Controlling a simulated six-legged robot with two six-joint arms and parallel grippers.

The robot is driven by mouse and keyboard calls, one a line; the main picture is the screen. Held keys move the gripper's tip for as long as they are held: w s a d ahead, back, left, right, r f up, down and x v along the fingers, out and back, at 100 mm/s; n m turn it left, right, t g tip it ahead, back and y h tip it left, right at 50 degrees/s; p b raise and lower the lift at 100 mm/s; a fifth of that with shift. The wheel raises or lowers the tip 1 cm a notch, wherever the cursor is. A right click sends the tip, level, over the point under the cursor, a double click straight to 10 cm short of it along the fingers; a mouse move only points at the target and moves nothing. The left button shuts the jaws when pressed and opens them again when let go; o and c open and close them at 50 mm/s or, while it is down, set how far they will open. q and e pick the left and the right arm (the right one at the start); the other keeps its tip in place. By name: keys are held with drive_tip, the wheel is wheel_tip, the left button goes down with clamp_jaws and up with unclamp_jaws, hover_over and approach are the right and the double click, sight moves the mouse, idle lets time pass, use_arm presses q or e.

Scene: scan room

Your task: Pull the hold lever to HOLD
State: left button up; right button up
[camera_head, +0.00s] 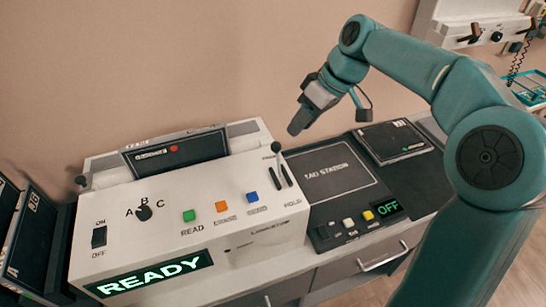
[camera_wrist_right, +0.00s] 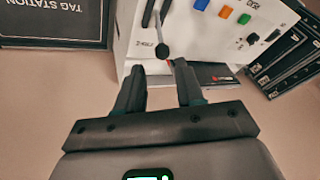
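The hold lever (camera_head: 277,150) is a thin stem with a black ball knob, standing by dark slots at the right end of the white console (camera_head: 250,235), near the HOLD label. In the right wrist view the lever's knob (camera_wrist_right: 162,52) appears just beyond and between the fingertips. My right gripper (camera_head: 301,121) is above and to the right of the lever in the head view, pointing down. Its two fingers (camera_wrist_right: 159,66) stand apart in the wrist view with nothing clasped between them. My left gripper is out of view.
The console has READY lit, a rotary knob (camera_head: 144,213), an on/off switch (camera_head: 99,236) and coloured buttons. A dark tag station (camera_head: 335,170) with an OFF display adjoins it on the right. A wall stands behind. Dark panels (camera_head: 30,240) stand at the left.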

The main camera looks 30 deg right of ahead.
sight(278, 152)
drive_tip(key=x, duration=1.4)
drive_tip(key=shift+w+a+r, duration=0.15)
drive_tip(key=shift+s, duration=0.2)
drive_tip(key=shift+w, duration=0.1)
clamp_jaws()
